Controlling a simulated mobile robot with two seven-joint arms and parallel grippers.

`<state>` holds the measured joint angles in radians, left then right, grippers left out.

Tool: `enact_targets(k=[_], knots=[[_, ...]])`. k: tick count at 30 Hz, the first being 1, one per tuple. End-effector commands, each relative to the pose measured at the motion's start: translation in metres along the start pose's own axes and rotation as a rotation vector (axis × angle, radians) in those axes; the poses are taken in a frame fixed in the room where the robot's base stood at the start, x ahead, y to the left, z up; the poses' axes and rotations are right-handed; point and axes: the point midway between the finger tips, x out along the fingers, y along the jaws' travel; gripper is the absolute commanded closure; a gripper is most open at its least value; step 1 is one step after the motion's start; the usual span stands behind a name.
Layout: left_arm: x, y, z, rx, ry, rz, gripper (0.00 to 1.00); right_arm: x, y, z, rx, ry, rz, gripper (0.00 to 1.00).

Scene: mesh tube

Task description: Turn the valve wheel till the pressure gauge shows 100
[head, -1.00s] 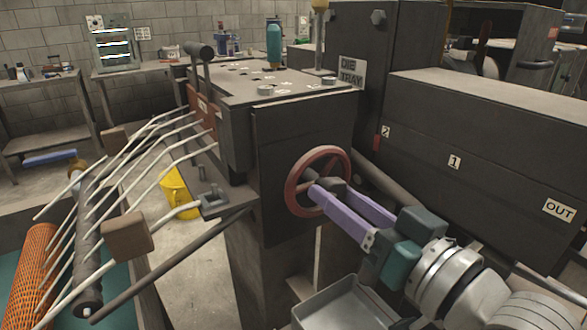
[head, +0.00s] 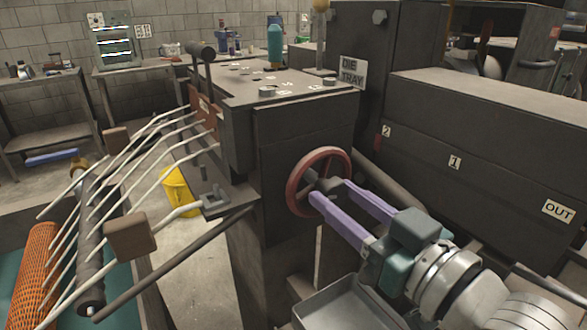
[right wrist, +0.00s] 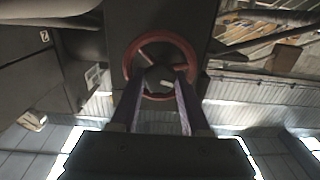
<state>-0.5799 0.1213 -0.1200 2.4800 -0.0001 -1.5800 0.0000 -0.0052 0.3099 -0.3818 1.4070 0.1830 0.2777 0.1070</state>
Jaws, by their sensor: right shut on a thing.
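The red-brown valve wheel (head: 291,190) is upright on the front of the dark machine cabinet. It also shows in the right wrist view (right wrist: 128,65), with its spokes and dark hub inside the rim. My right gripper (head: 330,189) reaches in from the lower right. Its two purple fingers are at the wheel's middle, one on each side of the hub, and it is shut on the wheel. In the right wrist view the fingers (right wrist: 161,80) flank the hub and partly hide the lower rim. I make out no readable pressure gauge. My left gripper is not in view.
A pronged roller rack (head: 88,235) stands at the left, beside an orange mesh tube (head: 37,270). A grey tray (head: 348,308) is under my right arm. A long dark box (head: 480,140) labelled OUT is at the right. A yellow object (head: 178,192) stands left of the cabinet.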

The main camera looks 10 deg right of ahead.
Motion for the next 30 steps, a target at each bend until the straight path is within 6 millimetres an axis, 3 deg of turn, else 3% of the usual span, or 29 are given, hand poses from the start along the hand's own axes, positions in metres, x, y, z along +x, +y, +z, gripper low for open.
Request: enact_targets(k=[3,4,11,22,30], knots=[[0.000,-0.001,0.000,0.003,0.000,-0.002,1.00,0.000,0.000,0.001,0.001,-0.002,0.001,1.00],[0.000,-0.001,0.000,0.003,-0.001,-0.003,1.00,0.000,0.000,0.001,0.001,-0.002,0.001,0.51],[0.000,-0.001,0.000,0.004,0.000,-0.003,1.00,0.000,0.000,0.001,0.001,-0.001,0.000,0.25],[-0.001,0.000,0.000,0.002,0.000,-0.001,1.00,-0.008,0.000,0.001,0.002,-0.002,0.000,0.24],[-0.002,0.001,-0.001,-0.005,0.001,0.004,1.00,-0.057,0.000,0.002,0.002,-0.006,0.000,0.24]])
